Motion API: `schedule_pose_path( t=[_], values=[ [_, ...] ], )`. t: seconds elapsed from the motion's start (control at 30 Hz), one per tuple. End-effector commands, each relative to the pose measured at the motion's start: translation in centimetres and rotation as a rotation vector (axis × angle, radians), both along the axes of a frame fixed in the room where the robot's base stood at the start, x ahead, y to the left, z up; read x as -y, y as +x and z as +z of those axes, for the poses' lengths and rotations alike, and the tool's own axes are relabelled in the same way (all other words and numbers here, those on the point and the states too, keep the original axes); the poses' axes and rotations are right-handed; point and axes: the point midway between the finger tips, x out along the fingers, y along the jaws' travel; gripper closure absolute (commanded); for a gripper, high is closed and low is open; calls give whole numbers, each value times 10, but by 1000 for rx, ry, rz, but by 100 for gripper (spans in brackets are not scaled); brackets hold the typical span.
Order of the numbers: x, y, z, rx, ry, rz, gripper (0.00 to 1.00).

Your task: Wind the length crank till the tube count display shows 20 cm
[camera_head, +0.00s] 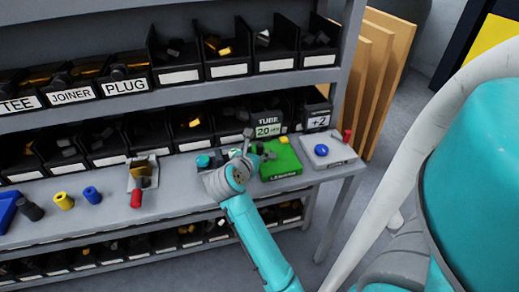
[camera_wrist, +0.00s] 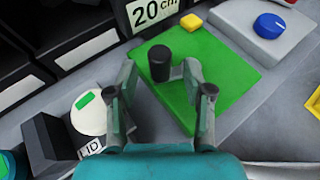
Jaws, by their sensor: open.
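The tube display (camera_head: 268,130) reads 20 cm; its 20 cm sign also shows in the wrist view (camera_wrist: 153,11). The green crank base (camera_head: 284,163) lies on the bench below it, and fills the middle of the wrist view (camera_wrist: 218,65). The black crank handle (camera_wrist: 159,64) stands upright on the green base. My gripper (camera_wrist: 158,74) is open, with a fingertip on each side of the handle and visible gaps. In the head view my gripper (camera_head: 250,148) is at the left edge of the green base, small and partly hidden by my wrist.
A grey panel with a blue knob (camera_head: 321,150) stands to the right, with a red-topped part (camera_head: 347,136) beside it. A yellow button (camera_wrist: 190,22) is behind the handle. A white round part with a green mark (camera_wrist: 88,113) is left of my gripper. Bins line the back.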

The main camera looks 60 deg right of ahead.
Motion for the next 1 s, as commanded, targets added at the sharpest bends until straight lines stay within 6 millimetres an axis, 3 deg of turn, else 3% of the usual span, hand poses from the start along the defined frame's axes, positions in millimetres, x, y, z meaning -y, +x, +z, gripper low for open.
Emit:
schedule_pose_path(
  t=[0.2,0.4,0.6,1.0],
  values=[
    [-42,-3,17,0,0,5,49],
    [-67,-5,27,0,0,2,49],
    [-76,-7,31,-1,0,0,49],
    [-77,-7,31,0,1,0,49]
  ],
)
